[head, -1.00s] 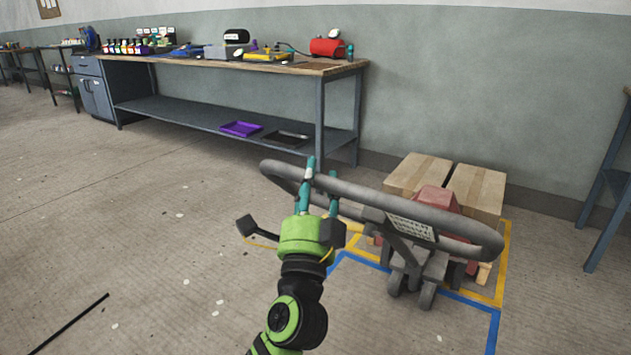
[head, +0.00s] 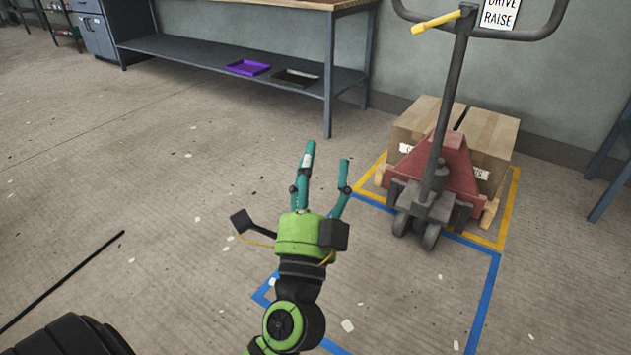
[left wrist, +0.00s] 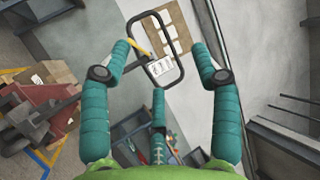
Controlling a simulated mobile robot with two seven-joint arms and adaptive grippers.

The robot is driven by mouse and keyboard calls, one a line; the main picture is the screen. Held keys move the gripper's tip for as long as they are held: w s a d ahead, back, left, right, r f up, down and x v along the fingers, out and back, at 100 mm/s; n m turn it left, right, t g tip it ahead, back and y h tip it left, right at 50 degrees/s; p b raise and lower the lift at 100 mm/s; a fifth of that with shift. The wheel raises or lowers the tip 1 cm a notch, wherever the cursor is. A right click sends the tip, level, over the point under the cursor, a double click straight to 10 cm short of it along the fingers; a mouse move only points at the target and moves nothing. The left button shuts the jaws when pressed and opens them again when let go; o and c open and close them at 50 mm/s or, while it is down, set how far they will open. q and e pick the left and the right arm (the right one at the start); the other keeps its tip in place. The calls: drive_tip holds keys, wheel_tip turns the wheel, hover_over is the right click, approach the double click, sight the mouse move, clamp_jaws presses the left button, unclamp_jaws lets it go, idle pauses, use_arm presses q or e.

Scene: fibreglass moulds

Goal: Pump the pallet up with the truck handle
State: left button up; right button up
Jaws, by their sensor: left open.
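The pallet truck (head: 440,185) stands at the right in the head view, its red body against the pallet (head: 489,212) with cardboard boxes on it. Its dark handle (head: 451,95) now stands nearly upright. The loop at its top is cut by the upper edge and carries a yellow lever (head: 436,22) and a "DRIVE RAISE" label. My left gripper (head: 328,152) is open and empty, left of the handle and apart from it. In the left wrist view the handle loop (left wrist: 176,50) shows beyond the spread teal fingers (left wrist: 158,70). My right gripper is not in view.
Yellow floor tape (head: 510,205) frames the pallet and blue tape (head: 482,305) marks the floor before the truck. A workbench (head: 332,75) with a purple tray (head: 248,68) on its shelf stands behind. A dark rod-like thing (head: 65,280) shows at left. Open floor lies left.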

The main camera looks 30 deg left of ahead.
use_arm(q)
drive_tip(key=shift+v, duration=1.25)
